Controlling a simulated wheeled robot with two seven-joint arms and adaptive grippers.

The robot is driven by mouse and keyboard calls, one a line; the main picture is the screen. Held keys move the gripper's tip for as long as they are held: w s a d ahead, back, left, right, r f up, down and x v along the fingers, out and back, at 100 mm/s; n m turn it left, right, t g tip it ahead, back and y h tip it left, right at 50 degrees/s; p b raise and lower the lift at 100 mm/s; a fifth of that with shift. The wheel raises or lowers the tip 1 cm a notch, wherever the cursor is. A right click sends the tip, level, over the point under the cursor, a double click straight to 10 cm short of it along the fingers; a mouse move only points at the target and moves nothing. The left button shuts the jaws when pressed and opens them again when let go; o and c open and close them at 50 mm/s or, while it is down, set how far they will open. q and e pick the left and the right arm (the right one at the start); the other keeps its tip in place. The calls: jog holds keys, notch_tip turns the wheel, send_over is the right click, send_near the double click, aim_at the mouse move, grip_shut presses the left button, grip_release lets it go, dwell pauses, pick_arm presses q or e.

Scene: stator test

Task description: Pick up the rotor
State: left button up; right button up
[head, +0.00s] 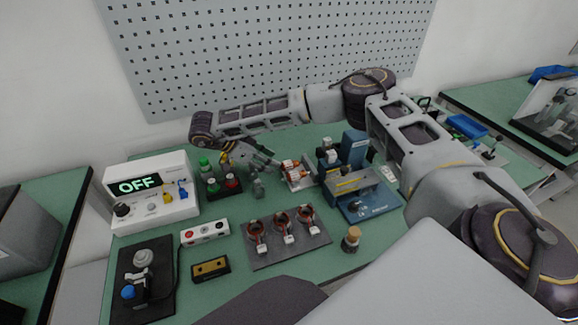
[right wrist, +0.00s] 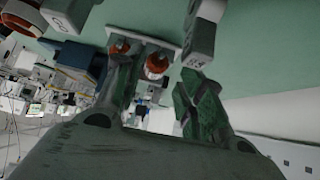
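Copper-and-white rotors (head: 291,167) are on a pale stand (head: 301,184) at the middle of the table. In the right wrist view, one rotor (right wrist: 157,65) shows between the finger lines and another (right wrist: 120,46) lies near the left finger. My right gripper (head: 271,162) reaches in from the left of the stand, close to the rotors. Its two fingers (right wrist: 158,92) are spread wide with a gap between them. I cannot tell whether a finger touches a rotor. My left gripper is out of view.
A grey plate (head: 262,262) with several copper-ringed stators lies in front. A blue-based test fixture (head: 372,205) stands right of the rotor stand. A cork-topped piece (head: 351,239) stands front right.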

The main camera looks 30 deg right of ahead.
aim_at(288, 165)
jog(key=shift+s+d+f, duration=0.1)
jog(key=shift+d+f, duration=0.15)
jog(key=shift+f, duration=0.1)
jog(key=x, duration=0.2)
jog(key=shift+s+d+f, duration=0.1)
jog(key=shift+d+f, duration=0.15)
jog(key=shift+f, duration=0.05)
jog(key=shift+s+d+f, duration=0.1)
jog(key=shift+d+f, duration=0.25)
jog(key=shift+f, duration=0.05)
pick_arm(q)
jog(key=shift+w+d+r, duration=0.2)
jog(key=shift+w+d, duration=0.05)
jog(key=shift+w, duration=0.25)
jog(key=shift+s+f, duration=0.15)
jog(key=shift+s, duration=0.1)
pick_arm(e)
jog(key=shift+c, duration=0.4)
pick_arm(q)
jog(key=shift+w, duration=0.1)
pick_arm(e)
grip_shut()
jog(key=shift+r, duration=0.1)
